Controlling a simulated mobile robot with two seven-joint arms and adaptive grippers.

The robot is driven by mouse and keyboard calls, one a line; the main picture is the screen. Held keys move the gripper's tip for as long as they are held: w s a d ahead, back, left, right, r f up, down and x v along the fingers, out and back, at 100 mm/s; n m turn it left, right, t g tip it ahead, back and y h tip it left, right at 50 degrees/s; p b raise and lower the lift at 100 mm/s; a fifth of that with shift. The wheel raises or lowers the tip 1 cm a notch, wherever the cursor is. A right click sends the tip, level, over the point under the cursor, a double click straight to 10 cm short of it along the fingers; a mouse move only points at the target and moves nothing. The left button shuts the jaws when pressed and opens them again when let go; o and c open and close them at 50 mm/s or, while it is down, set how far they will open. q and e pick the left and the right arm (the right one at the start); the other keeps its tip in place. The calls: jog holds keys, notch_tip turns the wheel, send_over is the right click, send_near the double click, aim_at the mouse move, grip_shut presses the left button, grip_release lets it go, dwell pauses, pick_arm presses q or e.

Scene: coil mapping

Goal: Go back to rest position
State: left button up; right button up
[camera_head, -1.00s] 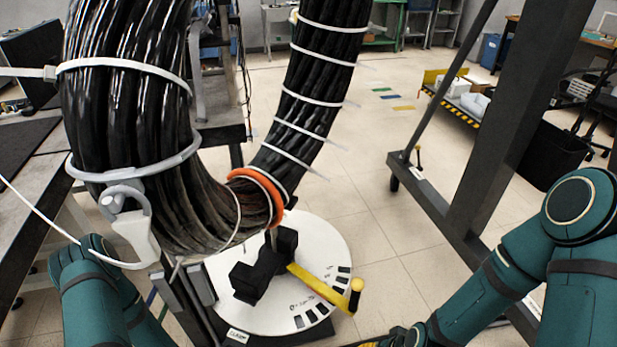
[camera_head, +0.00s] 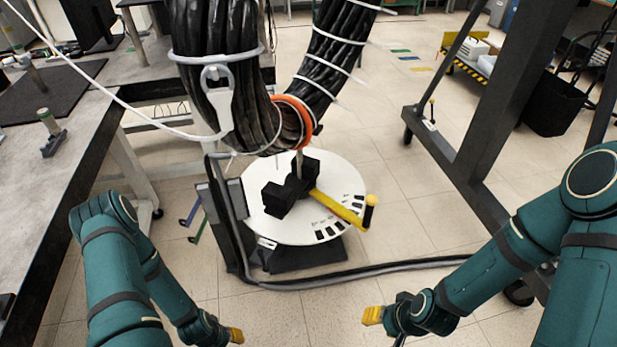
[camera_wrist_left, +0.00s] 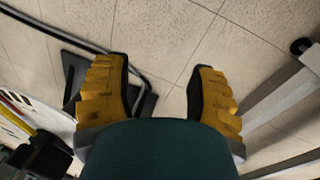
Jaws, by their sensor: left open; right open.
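My left gripper (camera_head: 236,335) shows its yellow fingertip at the bottom of the head view, left of centre.
A thick black cable coil (camera_head: 215,60) with an orange ring (camera_head: 298,115) hangs above the dial. A yellow handle (camera_head: 338,207) crosses the dial. A grey table (camera_head: 60,200) stands at left, a dark metal frame (camera_head: 490,120) at right. A cable (camera_head: 350,273) lies on the floor.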

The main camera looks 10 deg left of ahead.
pick_arm(q)
jog(key=w+d+r+m+h, duration=0.1)
jog(key=w+d+r+m, duration=0.1)
jog(key=d+r, duration=0.8)
jog(key=w+d+r+m+h, duration=0.1)
jog(key=w+d+r+m, duration=0.2)
jog(key=d+r, duration=0.7)
jog(key=shift+w+r+m, duration=0.3)
jog(key=shift+w+r, duration=0.15)
jog(key=shift+w, duration=0.6)
jog(key=shift+d, duration=0.1)
jog(key=shift+c, duration=1)
jog(key=shift+t, duration=0.3)
